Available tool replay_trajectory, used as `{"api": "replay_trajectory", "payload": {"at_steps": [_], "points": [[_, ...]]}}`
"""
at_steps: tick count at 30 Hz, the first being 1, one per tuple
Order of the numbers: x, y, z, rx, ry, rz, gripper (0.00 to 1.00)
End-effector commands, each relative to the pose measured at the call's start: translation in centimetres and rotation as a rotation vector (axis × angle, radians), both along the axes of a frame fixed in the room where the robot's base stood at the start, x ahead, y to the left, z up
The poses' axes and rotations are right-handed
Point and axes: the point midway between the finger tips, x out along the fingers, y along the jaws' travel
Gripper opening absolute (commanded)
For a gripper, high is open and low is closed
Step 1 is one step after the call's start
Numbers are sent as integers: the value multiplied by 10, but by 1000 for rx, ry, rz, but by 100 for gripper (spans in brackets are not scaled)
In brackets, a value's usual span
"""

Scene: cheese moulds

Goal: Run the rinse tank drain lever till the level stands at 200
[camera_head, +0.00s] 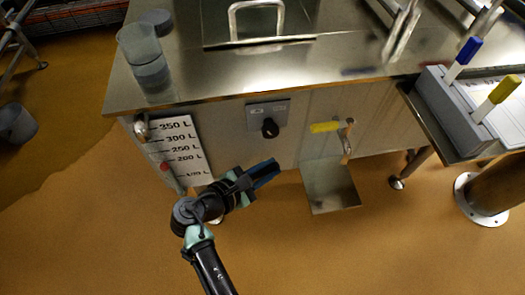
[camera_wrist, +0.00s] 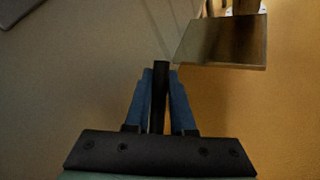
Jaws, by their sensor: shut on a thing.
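The steel rinse tank (camera_head: 230,85) has a white litre scale (camera_head: 188,150) on its front left, marked from 350 L at the top downward. A red marker (camera_head: 164,167) sits beside the scale near the 200 L line, seemingly slightly below it; the liquid level itself is not clear. A lever with a yellow handle (camera_head: 325,127) sits on a brass valve (camera_head: 347,142) at the front right, its handle pointing left. My gripper (camera_head: 268,172) is below and left of this lever, apart from it. Its blue fingers are shut on a slim black bar (camera_wrist: 160,88).
A control panel with a black knob (camera_head: 270,128) is on the tank front above my gripper. A steel plate (camera_head: 330,186) lies low under the valve; it also shows in the wrist view (camera_wrist: 225,42). A grey holder (camera_head: 450,112) with coloured handles stands right.

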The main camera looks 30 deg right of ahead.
Motion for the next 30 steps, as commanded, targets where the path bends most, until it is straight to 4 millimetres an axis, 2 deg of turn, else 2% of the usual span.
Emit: {"api": "replay_trajectory", "payload": {"at_steps": [2,15,30], "points": [[-3,-4,4,72,-13,-4,0],[-6,-15,-31,436,-121,-5,0],[-6,-15,-52,623,-174,-2,0]]}}
